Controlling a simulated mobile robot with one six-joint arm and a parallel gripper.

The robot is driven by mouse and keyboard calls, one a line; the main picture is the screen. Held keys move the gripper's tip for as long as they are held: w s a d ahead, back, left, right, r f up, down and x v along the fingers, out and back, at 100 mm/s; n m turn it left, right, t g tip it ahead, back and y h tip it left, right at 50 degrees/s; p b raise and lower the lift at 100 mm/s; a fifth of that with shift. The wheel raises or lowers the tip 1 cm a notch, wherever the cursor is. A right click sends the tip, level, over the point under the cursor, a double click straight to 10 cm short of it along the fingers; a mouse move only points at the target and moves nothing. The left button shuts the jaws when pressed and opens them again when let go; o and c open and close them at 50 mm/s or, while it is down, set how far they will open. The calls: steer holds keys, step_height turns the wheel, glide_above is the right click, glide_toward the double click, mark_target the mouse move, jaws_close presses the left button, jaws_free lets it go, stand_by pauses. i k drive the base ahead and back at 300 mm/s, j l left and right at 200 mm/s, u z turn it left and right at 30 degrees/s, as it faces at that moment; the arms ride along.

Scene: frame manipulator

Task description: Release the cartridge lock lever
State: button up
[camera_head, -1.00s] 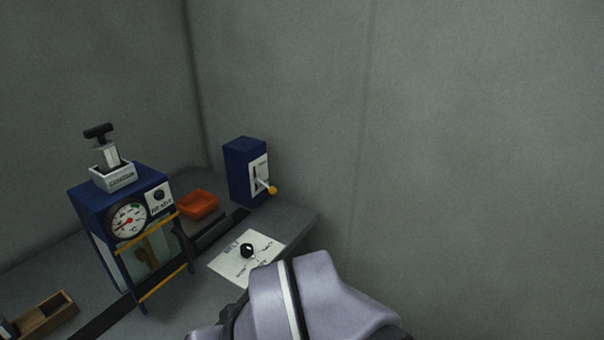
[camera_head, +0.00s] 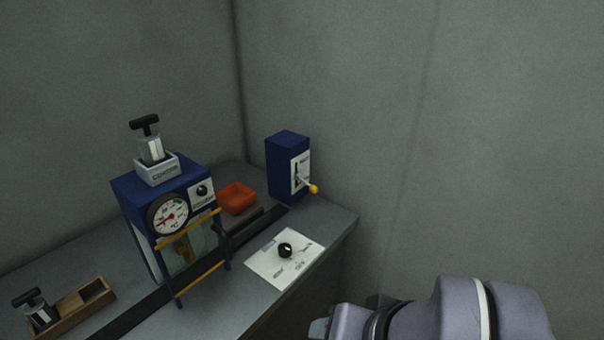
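A lever with a yellow knob (camera_head: 314,189) sticks out toward the lower right from the white slotted plate on a dark blue box (camera_head: 284,165) at the back right of the bench. The plate's label is too small to read. A cartridge with a black T-handle (camera_head: 145,124) stands upright in a light grey labelled holder (camera_head: 157,170) on top of the blue gauge machine (camera_head: 136,196). My arm crosses the lower right corner, well apart from the lever. My gripper's fingers do not show.
A white panel with a black knob (camera_head: 286,250) lies on the bench near its right edge. An orange tray (camera_head: 237,198) sits between machine and blue box. A wooden holder (camera_head: 73,312) and a second black-handled cartridge (camera_head: 38,312) are at the lower left.

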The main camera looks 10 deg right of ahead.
mark_target(313, 189)
steer(key=i+l, duration=0.25)
steer(key=i, duration=0.15)
steer(key=i+l+z, duration=0.1)
steer(key=i+l, duration=0.15)
steer(key=i, duration=0.15)
steer(key=i+l, duration=0.2)
steer(key=i, duration=0.2)
steer(key=i+l+z, duration=0.15)
steer(key=i, duration=0.25)
